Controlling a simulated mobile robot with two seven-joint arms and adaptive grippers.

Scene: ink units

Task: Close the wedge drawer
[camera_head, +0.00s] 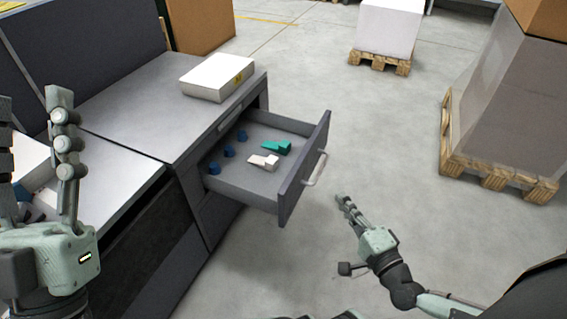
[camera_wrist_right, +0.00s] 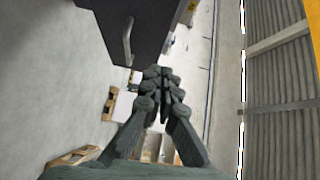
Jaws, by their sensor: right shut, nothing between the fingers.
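The wedge drawer (camera_head: 248,184) stands pulled out from the grey cabinet in the head view. Inside it lie a teal wedge (camera_head: 276,147), a pale wedge (camera_head: 263,162) and several small blue pieces (camera_head: 228,151). Its front panel carries a light bar handle (camera_head: 315,170), which also shows in the right wrist view (camera_wrist_right: 128,42). My right gripper (camera_head: 343,200) is shut and empty, in front of and below the handle, apart from it. It also shows shut in the right wrist view (camera_wrist_right: 158,72).
A white box (camera_head: 217,77) sits on the cabinet top (camera_head: 130,110). A wooden pallet with a wrapped load (camera_head: 500,175) stands at the right, and another pallet (camera_head: 380,61) is at the back. The floor between the drawer and the pallets is clear.

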